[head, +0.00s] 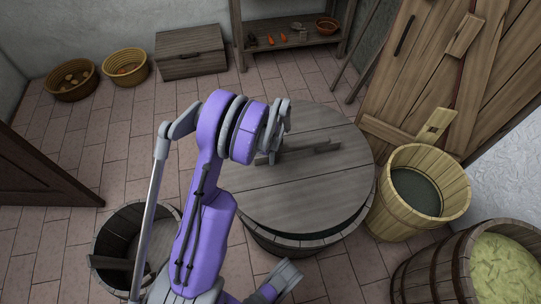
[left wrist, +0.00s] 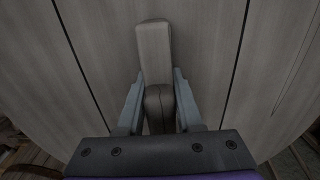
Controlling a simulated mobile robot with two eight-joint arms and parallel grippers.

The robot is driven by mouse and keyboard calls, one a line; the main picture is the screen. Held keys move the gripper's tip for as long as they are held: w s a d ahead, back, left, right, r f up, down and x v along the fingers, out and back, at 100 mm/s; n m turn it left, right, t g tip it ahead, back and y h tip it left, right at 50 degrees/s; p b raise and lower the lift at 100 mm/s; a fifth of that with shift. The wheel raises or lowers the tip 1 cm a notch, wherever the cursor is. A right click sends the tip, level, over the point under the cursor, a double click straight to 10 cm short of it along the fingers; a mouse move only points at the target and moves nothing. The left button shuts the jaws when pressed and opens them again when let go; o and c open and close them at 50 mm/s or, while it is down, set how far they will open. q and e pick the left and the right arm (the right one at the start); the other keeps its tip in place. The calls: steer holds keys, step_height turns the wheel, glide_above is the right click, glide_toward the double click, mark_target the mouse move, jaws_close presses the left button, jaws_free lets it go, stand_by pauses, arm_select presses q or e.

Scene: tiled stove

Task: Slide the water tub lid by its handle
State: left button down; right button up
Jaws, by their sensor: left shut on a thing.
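The water tub lid (head: 320,195) is a round grey plank disc lying flat on the wooden water tub (head: 290,246). A dark strip shows below the lid's front-right edge. The lid's bar-shaped wooden handle (head: 318,149) lies across its top. My left gripper (head: 276,148) is at the left part of the handle, which it partly hides. In the left wrist view its two fingers (left wrist: 159,82) are shut on the handle (left wrist: 154,50), one on each side, with the lid's planks (left wrist: 205,50) behind.
A yellowish bucket (head: 400,215) stands close to the tub's right side, and a barrel (head: 435,275) is at front right. An open dark tub (head: 110,235) stands at lower left. Baskets, a chest (head: 190,52) and a shelf (head: 290,40) line the back. Tiled floor is free at left.

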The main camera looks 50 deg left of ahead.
arm_select(q)
steer(key=c, duration=1.3)
jaws_free()
jaws_close()
steer(key=shift+a, duration=0.1)
steer(key=shift+w+a, duration=0.95)
steer(key=shift+a, duration=0.8)
steer(key=shift+w+a, duration=0.9)
steer(key=shift+a, duration=0.9)
steer(key=shift+w+a, duration=0.95)
steer(key=shift+a, duration=0.8)
steer(key=shift+w+a+b, duration=0.15)
steer(key=shift+w+a, duration=0.25)
steer(key=shift+a, duration=0.4)
steer(key=shift+w+a+b, duration=0.15)
steer(key=shift+w+a, duration=0.2)
steer(key=shift+a, duration=0.4)
steer(key=shift+w+a+b, duration=0.15)
steer(key=shift+w+a, duration=0.25)
steer(key=shift+a, duration=0.4)
